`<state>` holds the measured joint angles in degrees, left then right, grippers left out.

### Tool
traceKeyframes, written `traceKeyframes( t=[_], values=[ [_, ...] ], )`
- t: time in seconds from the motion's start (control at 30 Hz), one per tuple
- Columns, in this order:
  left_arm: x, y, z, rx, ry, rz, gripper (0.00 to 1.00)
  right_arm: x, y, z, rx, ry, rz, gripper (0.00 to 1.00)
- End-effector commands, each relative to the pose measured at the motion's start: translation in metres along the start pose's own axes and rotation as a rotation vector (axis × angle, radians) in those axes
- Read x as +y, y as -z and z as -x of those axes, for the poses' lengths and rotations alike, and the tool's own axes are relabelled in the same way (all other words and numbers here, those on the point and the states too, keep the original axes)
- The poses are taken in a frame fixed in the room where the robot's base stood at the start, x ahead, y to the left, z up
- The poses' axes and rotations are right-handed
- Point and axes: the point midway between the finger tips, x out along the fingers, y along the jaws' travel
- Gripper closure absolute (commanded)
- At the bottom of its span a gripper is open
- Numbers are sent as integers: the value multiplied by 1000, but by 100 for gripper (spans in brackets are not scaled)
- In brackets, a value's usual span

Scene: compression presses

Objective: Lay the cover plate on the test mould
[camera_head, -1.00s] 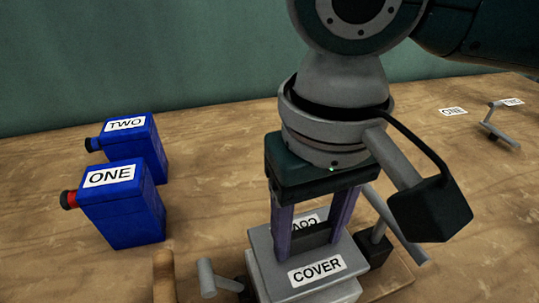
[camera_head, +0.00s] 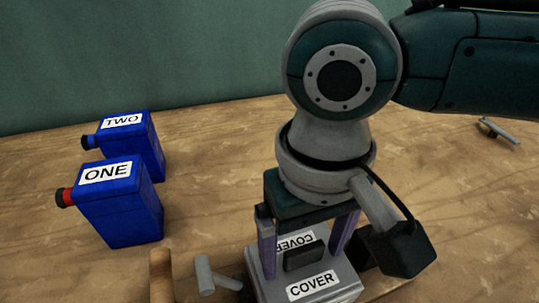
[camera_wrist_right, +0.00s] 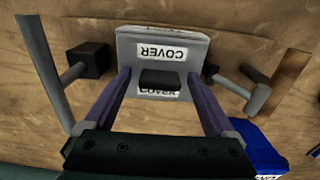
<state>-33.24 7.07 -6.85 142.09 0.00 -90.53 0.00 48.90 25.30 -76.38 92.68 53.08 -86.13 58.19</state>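The cover plate (camera_head: 345,278) is a grey slab with two COVER labels and a black handle block (camera_head: 305,256). It lies low at the bottom middle of the head view and also shows in the right wrist view (camera_wrist_right: 125,45). The test mould beneath it is mostly hidden, so I cannot tell how exactly the plate is seated. My right gripper (camera_head: 304,262) is open above the plate, with one purple finger on each side of the handle. The wrist view shows clear gaps between the fingers (camera_wrist_right: 158,76) and the handle. My left gripper is out of view.
Two blue canisters, ONE (camera_head: 120,212) and TWO (camera_head: 145,140), stand at the left. Grey bar handles flank the plate, one at its left (camera_head: 205,275). A wooden post (camera_head: 161,275) is further left. Another grey handle (camera_head: 498,131) lies at the far right.

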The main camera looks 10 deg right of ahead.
Motion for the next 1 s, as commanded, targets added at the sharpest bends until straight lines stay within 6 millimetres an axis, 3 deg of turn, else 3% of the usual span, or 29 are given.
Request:
traceKeyframes(
  t=[0.27,0.37,0.7,1.0],
  values=[
    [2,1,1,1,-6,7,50,0,0,5,1,0,1,11],
    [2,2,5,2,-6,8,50,0,1,20,2,1,2,11],
    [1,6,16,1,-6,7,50,0,1,94,3,2,0,11],
    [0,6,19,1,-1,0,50,0,0,123,-1,1,-1,11]
  ],
)
